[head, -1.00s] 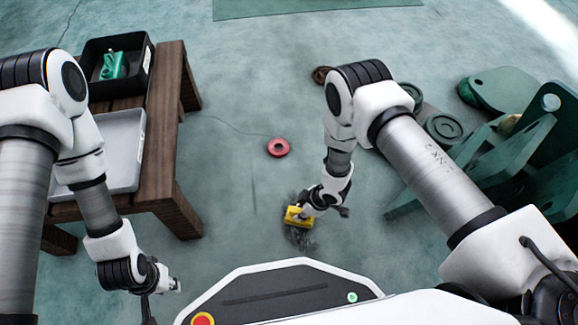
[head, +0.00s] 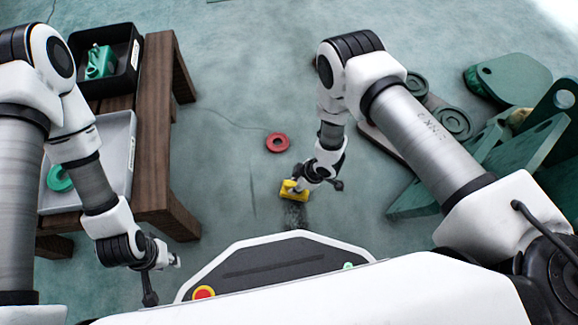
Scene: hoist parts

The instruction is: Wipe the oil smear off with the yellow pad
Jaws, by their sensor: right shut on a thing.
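The yellow pad (head: 291,191) is on the floor in the middle of the head view. My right gripper (head: 301,184) is shut on it from above and partly hides it. The dark oil smear (head: 295,214) shows on the floor just below the pad in the picture, and the pad covers or touches its upper edge. My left gripper (head: 163,272) hangs at the lower left, beside the wooden bench and away from the smear. Its fingers are too small and turned to tell whether they are open.
A red ring (head: 277,143) lies on the floor above the pad. A wooden bench (head: 158,150) at left holds a grey tray (head: 117,165) with a green ring and a black bin (head: 128,72) with a green part. Green plates (head: 515,80) stand at right.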

